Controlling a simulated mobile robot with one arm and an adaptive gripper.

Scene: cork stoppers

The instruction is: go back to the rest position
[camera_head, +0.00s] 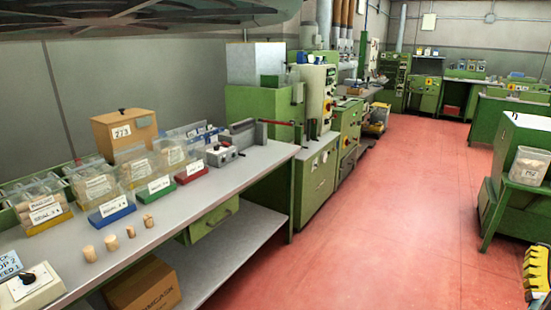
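Several cork stoppers stand apart in a slanting row on the grey workbench (180,220) at the left.
A control box (30,287) sits at the bench's near left. A cardboard box (143,287) is on the lower shelf. Green machines (318,170) line the left side beyond. A clear tub of corks (529,165) stands on a green stand at right. The red floor (400,210) between is open.

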